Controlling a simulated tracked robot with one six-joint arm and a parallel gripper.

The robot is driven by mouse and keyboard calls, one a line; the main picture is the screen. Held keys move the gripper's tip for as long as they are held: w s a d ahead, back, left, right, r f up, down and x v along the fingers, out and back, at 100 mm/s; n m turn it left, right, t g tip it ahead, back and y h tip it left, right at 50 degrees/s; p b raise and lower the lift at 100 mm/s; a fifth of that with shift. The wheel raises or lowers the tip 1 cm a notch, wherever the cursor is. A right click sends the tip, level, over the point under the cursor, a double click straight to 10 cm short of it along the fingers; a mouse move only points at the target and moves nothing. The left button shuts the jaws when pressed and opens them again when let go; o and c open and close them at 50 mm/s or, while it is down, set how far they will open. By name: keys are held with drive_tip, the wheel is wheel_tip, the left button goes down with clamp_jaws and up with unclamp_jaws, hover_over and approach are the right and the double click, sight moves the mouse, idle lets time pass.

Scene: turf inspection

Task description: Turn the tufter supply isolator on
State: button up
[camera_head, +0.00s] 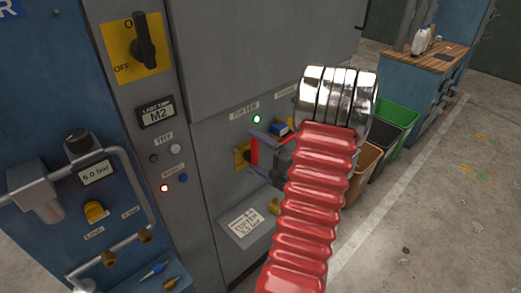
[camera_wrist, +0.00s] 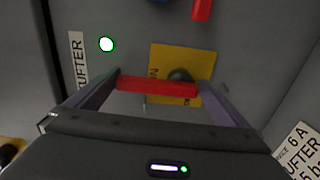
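The tufter supply isolator is a yellow plate (camera_head: 241,156) with a red handle (camera_head: 254,153) on the grey cabinet, under the TUFTER label. In the wrist view its plate (camera_wrist: 168,61) carries a partly hidden marking ending in N and a dark knob (camera_wrist: 180,75). The red handle (camera_wrist: 155,87) lies across the picture in front of the plate; it looks upright in the head view. My gripper (camera_head: 264,157) is at the handle, its fingers (camera_wrist: 158,90) wide apart at the handle's two ends. Whether they press on it is unclear. A green lamp (camera_head: 256,118) glows above the isolator.
Left of it are a black rotary switch (camera_head: 143,42), an M2 display (camera_head: 157,112) and small buttons. Piping with a 6.0 bar gauge (camera_head: 96,173) stands at far left. Bins (camera_head: 398,119) and a workbench (camera_head: 432,62) stand right. The floor at right is clear.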

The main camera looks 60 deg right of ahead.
drive_tip(key=shift+s+r, duration=0.1)
drive_tip(key=shift+s, duration=0.1)
drive_tip(key=v, duration=1.3)
drive_tip(key=shift+s, duration=0.2)
drive_tip(key=shift+a, duration=0.1)
idle(0.4)
